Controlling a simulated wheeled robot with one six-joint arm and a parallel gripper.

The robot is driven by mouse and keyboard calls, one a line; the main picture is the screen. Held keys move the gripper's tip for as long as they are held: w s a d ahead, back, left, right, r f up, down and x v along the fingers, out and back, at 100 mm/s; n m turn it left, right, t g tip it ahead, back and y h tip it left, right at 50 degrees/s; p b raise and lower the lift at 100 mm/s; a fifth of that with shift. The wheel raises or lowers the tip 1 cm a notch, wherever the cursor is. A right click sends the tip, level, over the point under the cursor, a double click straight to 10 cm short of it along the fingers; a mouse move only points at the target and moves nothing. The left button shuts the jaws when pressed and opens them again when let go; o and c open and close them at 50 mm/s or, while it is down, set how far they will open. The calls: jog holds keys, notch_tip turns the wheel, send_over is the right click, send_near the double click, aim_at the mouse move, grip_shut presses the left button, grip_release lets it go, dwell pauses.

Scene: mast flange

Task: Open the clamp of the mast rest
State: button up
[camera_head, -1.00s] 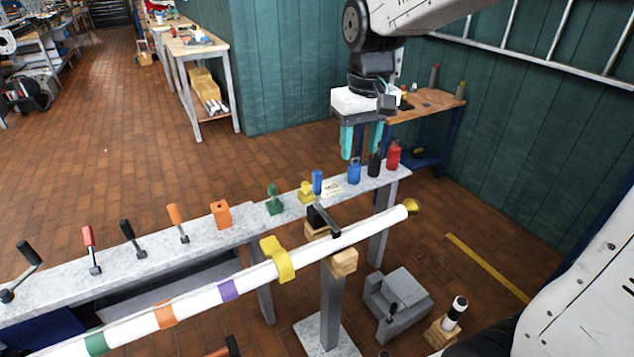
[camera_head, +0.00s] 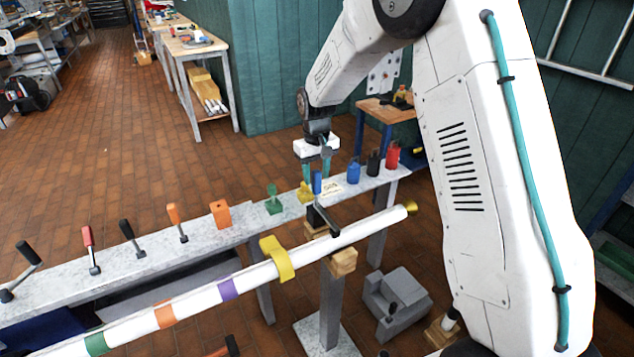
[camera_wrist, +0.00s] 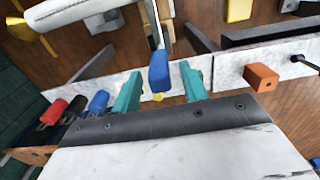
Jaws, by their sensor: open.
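The mast rest is a grey post (camera_head: 331,305) with a wooden block (camera_head: 343,262) under the white mast (camera_head: 355,234). Its clamp has a black body (camera_head: 316,216), a dark bar reaching over the mast, and a blue handle (camera_head: 317,183) standing up. My gripper (camera_head: 317,178) is open, pointing down at the blue handle. In the wrist view the blue handle (camera_wrist: 160,72) shows between the two teal fingertips (camera_wrist: 158,88), with room on both sides. I cannot tell how deep it sits between them.
Behind the mast runs a grey bench (camera_head: 150,256) with several levers and an orange block (camera_head: 220,213). Green (camera_head: 273,203), yellow (camera_head: 305,192), blue (camera_head: 353,171), black (camera_head: 373,163) and red (camera_head: 392,156) items stand near the clamp.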

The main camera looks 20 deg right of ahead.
aim_at(317, 181)
jog(key=shift+f, duration=1.7)
grip_shut()
jog(key=shift+d, duration=0.1)
